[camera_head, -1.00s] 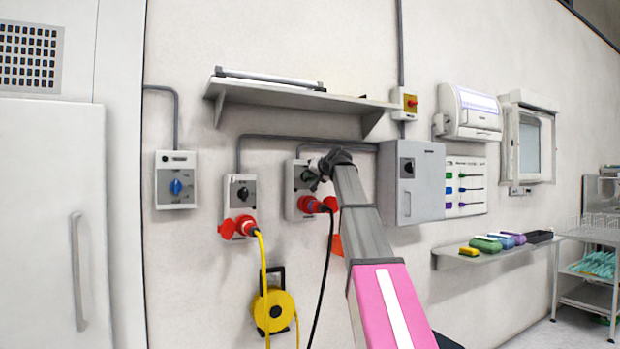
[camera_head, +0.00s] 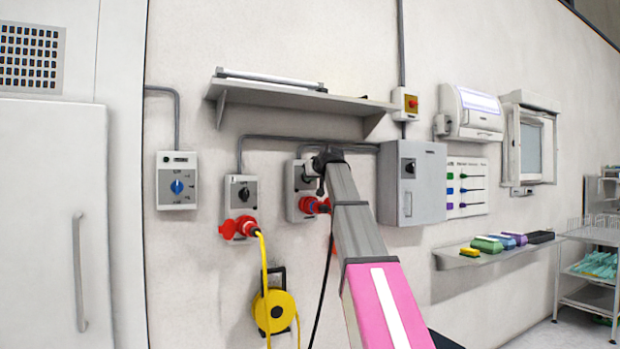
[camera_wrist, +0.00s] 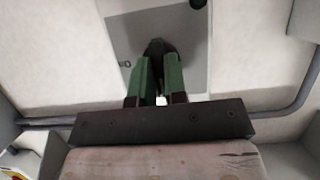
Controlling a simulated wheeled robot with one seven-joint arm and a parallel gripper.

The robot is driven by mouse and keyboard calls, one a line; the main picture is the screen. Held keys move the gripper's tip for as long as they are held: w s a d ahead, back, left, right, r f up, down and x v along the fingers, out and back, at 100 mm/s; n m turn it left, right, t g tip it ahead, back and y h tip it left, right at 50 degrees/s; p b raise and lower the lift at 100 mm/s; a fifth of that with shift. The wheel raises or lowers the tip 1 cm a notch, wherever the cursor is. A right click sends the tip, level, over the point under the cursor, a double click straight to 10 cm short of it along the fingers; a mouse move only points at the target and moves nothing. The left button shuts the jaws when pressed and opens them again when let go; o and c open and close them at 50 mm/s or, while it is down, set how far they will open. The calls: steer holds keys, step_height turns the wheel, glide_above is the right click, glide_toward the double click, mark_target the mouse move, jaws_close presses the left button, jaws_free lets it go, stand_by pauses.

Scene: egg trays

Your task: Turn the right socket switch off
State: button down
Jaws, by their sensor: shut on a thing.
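The right socket box (camera_head: 292,200) is on the wall, with a red plug (camera_head: 312,206) and black cable at its bottom. My gripper (camera_head: 316,172) is at its upper right and hides most of its switch in the head view. In the wrist view, my gripper (camera_wrist: 157,60) has its two green fingers shut on the dark switch knob (camera_wrist: 155,46), in front of the grey plate (camera_wrist: 190,50).
A shelf (camera_head: 300,97) juts out above the sockets. A grey cabinet (camera_head: 425,185) is close to the right of my arm. A box with a blue knob (camera_head: 177,187) is at the left. A yellow cable reel (camera_head: 273,311) hangs below.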

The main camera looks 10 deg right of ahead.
stand_by(0.3)
steer(key=c, duration=1.2)
jaws_free()
steer(key=shift+o, duration=0.2)
steer(key=shift+s, duration=0.1)
steer(key=v, duration=1)
steer(key=shift+s, duration=0.3)
steer(key=shift+d+r, duration=0.1)
steer(key=shift+r, duration=0.05)
